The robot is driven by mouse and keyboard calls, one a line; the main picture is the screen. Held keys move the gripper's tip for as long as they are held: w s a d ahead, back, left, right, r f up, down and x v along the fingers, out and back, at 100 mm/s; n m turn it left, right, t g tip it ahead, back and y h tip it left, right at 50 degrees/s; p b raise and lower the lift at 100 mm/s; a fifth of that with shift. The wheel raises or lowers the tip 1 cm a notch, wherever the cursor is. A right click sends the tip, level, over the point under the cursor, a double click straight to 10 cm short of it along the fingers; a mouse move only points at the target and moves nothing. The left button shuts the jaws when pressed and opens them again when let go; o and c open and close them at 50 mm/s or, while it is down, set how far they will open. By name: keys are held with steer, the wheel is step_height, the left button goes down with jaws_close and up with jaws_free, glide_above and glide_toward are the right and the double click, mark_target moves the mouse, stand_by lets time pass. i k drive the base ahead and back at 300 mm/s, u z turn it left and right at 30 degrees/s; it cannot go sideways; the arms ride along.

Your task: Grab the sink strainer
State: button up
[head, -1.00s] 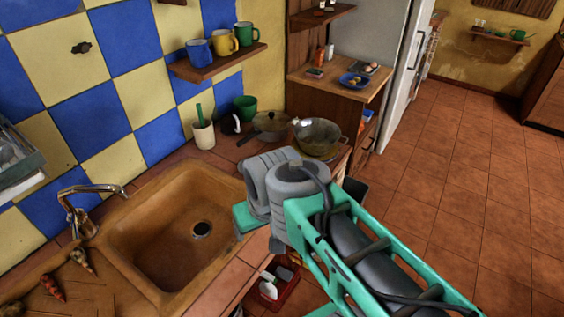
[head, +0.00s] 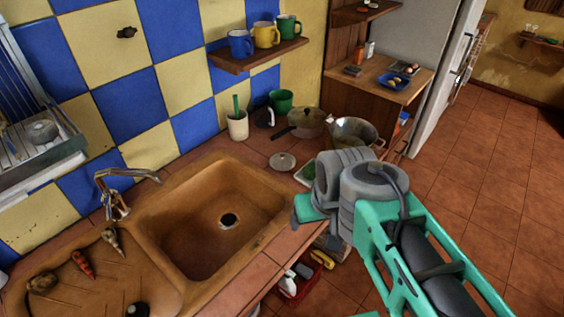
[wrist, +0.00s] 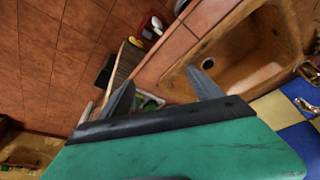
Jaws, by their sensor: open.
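The orange-brown sink (head: 185,262) has a round drain (head: 228,221) with a pale rim and dark centre; no separate strainer can be made out in it. A flat grey disc with a small knob (head: 282,161) lies on the counter behind the sink; I cannot tell whether it is the strainer or a lid. My gripper (wrist: 161,90) is open and empty in the wrist view, above the front counter edge. The sink and its dark drain (wrist: 207,63) show beyond its right finger. In the head view, the green gripper body (head: 312,209) is right of the sink.
A faucet (head: 115,192) stands at the sink's back left. Vegetables (head: 82,263) and a dark round thing (head: 138,309) lie on the drainboard. A pan (head: 305,122), a metal bowl (head: 352,133) and a utensil cup (head: 238,126) stand behind. The sink basin is empty.

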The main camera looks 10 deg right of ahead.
mark_target(283, 162)
steer(key=u, duration=4.2)
steer(key=k, duration=0.9)
steer(key=z, duration=1.4)
